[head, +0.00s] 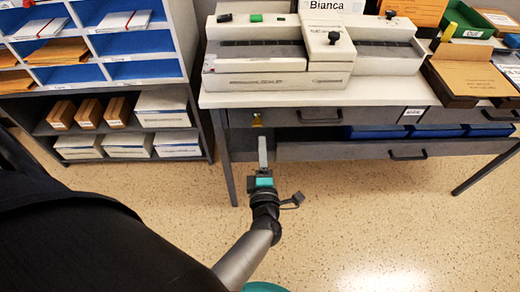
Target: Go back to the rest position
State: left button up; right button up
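My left gripper (263,152) points away from me, above the speckled floor and in front of the desk's left part. Its grey finger part reaches up toward the drawer front in the picture. Only one narrow finger shape shows, so I cannot tell whether it is open or shut. I see no object in it. My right gripper is not in view.
A desk (390,96) carries a pale machine (262,82) labelled "Bianca" and a brown box (468,78). Drawers (320,114) sit below. A shelf unit (188,60) with blue compartments and boxes stands left. The floor (375,215) at right is clear.

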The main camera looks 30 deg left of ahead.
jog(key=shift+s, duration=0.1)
pick_arm(q)
jog(key=shift+w, duration=0.1)
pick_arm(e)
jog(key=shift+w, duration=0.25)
pick_arm(q)
jog(key=s+d+f+m+g+h+p, duration=0.25)
jog(key=s+f+m+h, duration=0.25)
jog(key=f+m, duration=0.4)
jog(key=s+d+f+m+g+h+p, duration=0.1)
jog(key=s+d+f+m+g+h, duration=0.2)
jog(key=s+f+m+h, duration=0.45)
jog(key=s+a+f+m+g+y, duration=0.1)
jog(key=s+a+f+m+g, duration=0.1)
jog(key=s, duration=0.4)
jog(key=s+a+f+m+g+y, duration=0.1)
jog(key=s+a+f+m+g, duration=0.2)
jog(key=s+f+m, duration=0.1)
jog(key=s+a+f+m+g+y+p, duration=0.1)
jog(key=s+f+m, duration=0.3)
jog(key=s, duration=0.4)
jog(key=shift+s+a+f+g+y, duration=0.15)
jog(key=shift+a+f+g+y, duration=0.4)
jog(key=shift+a+g, duration=0.35)
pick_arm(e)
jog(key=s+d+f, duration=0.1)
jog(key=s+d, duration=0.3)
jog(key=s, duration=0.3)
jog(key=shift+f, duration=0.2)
